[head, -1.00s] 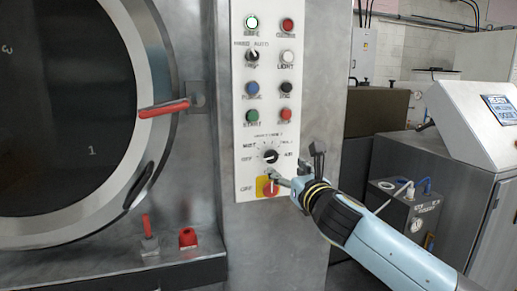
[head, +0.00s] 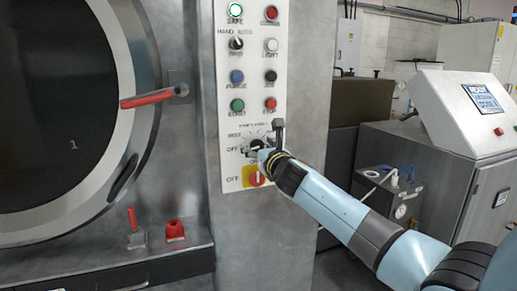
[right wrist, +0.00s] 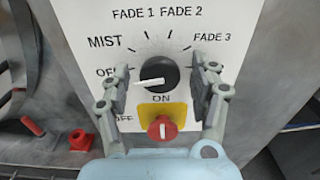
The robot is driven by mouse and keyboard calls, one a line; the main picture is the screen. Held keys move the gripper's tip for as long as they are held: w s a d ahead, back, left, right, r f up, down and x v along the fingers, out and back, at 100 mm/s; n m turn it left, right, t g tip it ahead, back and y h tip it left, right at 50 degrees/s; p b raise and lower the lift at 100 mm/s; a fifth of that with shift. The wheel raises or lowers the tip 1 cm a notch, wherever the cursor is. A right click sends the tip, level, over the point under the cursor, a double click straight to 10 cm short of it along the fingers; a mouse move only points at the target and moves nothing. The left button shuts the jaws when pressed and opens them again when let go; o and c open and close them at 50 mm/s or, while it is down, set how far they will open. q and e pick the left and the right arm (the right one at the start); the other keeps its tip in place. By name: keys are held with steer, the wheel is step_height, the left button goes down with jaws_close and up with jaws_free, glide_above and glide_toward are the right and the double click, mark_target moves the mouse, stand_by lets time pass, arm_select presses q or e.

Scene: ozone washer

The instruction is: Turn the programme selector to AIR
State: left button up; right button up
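The programme selector, a round black knob (right wrist: 157,74) with a white pointer line, sits on the white control panel (right wrist: 85,65). Its pointer aims left, slightly down, at OFF. MIST, FADE 1, FADE 2 and FADE 3 curve over it. No AIR label is readable now; my finger covers the area right of the knob. My right gripper (right wrist: 162,88) is open with one finger on each side of the knob. Gaps seem to show between fingers and knob. In the head view my right gripper (head: 267,144) partly hides the selector (head: 253,143). My left gripper is out of view.
A red rotary switch on a yellow plate (right wrist: 177,110) is just below the selector. Several buttons and a HAND AUTO switch (head: 236,43) are above. The round door with a red handle (head: 150,98) is at left. A grey console (head: 465,112) stands at right.

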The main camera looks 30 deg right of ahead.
steer(key=c, duration=1.1)
